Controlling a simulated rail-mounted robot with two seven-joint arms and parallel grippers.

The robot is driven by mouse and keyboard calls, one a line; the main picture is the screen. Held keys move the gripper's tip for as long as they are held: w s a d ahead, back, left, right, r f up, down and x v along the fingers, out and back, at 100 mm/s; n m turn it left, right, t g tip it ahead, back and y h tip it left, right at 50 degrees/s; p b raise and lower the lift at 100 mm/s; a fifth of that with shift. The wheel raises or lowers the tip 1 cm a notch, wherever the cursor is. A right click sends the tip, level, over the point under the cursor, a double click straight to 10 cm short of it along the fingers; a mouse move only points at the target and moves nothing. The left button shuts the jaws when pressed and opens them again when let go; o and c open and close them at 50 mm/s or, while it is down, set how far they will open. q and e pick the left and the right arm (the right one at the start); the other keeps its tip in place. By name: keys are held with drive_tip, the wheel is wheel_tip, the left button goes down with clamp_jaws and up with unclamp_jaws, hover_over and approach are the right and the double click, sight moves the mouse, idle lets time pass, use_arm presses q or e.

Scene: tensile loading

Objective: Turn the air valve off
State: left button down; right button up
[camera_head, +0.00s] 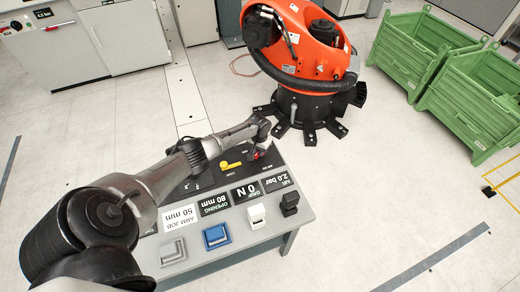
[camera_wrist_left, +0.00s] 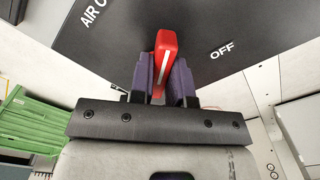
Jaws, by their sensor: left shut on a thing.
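The air valve's red handle (camera_wrist_left: 166,44), with a white stripe, stands out from a dark panel (camera_wrist_left: 250,25) in the left wrist view. The panel carries a white OFF label to the right of the handle and a partly cut-off label starting AIR at the upper left. My left gripper (camera_wrist_left: 165,82) has its purple fingers on both sides of the handle and is shut on it. In the head view my left gripper (camera_head: 258,153) is at the far right end of the dark panel on the table and mostly covers the handle. My right gripper is not in view.
A yellow lever (camera_head: 230,166) sits on the panel left of my gripper. Blue (camera_head: 216,236), grey (camera_head: 172,249), white (camera_head: 256,215) and black (camera_head: 289,203) blocks stand along the table's front. An orange robot (camera_head: 305,45) stands behind; green crates (camera_head: 470,100) are at right.

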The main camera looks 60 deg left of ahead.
use_arm(q)
drive_tip(key=m, duration=0.5)
drive_tip(key=shift+a, duration=0.35)
drive_tip(key=shift+a+m, duration=0.15)
drive_tip(key=shift+m, duration=1.45)
drive_tip(key=c, duration=1.1)
unclamp_jaws()
drive_tip(key=shift+r, duration=0.1)
drive_tip(key=shift+r+p, duration=1.5)
drive_tip(key=shift+r, duration=5.35)
